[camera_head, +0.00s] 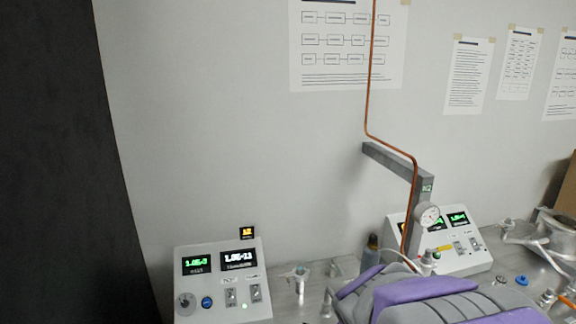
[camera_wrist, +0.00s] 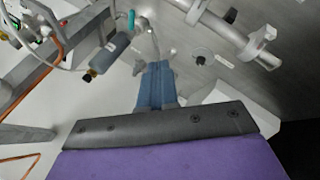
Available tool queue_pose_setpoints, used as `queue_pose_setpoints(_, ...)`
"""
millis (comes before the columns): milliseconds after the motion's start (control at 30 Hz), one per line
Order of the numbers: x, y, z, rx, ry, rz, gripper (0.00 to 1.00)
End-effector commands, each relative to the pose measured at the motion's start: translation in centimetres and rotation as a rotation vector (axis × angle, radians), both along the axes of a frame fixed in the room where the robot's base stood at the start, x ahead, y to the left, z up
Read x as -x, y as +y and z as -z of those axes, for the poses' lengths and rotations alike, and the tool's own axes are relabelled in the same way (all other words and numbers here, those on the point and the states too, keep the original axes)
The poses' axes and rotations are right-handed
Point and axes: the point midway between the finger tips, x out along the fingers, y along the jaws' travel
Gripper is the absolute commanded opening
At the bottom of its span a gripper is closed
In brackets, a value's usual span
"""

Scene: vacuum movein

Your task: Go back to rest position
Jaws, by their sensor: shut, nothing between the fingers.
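In the wrist view my gripper (camera_wrist: 157,68) shows as two blue fingers pressed together, with nothing between them. The dark plate and purple body of my wrist fill the bottom of that view. In the head view my grey and purple arm is folded at the bottom right, in front of the bench equipment. The fingertips cannot be made out there.
A control box (camera_head: 222,285) with lit displays stands at left; a second box (camera_head: 455,245) stands behind my arm. A copper pipe (camera_head: 367,100) runs down past a grey bracket (camera_head: 400,170) and gauge (camera_head: 428,216). A dark cylinder (camera_wrist: 108,55) and metal piping (camera_wrist: 215,25) are near the fingers.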

Motion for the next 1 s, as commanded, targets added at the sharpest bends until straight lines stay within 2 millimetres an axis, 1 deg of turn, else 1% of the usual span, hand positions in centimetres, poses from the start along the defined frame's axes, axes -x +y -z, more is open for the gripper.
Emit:
queue_pose_setpoints(33,3.0,-1.2,0.0,-0.035,0.047,0.103,0.0)
queue_pose_setpoints(67,4.9,-1.8,0.1,-0.059,0.083,0.168,0.0)
queue_pose_setpoints(100,7.6,-2.4,0.5,-0.09,0.133,0.251,0.0)
queue_pose_setpoints(167,11.7,-2.8,0.9,-0.139,0.209,0.37,0.0)
queue_pose_setpoints(200,14.4,-2.8,1.1,-0.17,0.261,0.444,0.0)
queue_pose_setpoints(267,18.1,-2.3,1.3,-0.217,0.337,0.54,0.0)
queue_pose_setpoints(300,20.5,-1.9,1.5,-0.244,0.387,0.598,0.0)
queue_pose_setpoints(400,25.4,-0.6,1.7,-0.3,0.495,0.707,0.0)
queue_pose_setpoints(433,26.5,-0.2,1.7,-0.311,0.523,0.731,0.0)
queue_pose_setpoints(500,28.5,0.5,1.6,-0.333,0.571,0.773,0.0)
queue_pose_setpoints(600,30.1,1.1,1.6,-0.349,0.611,0.805,0.0)
queue_pose_setpoints(700,30.5,1.3,1.5,-0.355,0.622,0.815,0.0)
queue_pose_setpoints(1000,30.5,1.3,1.5,-0.353,0.622,0.814,0.0)
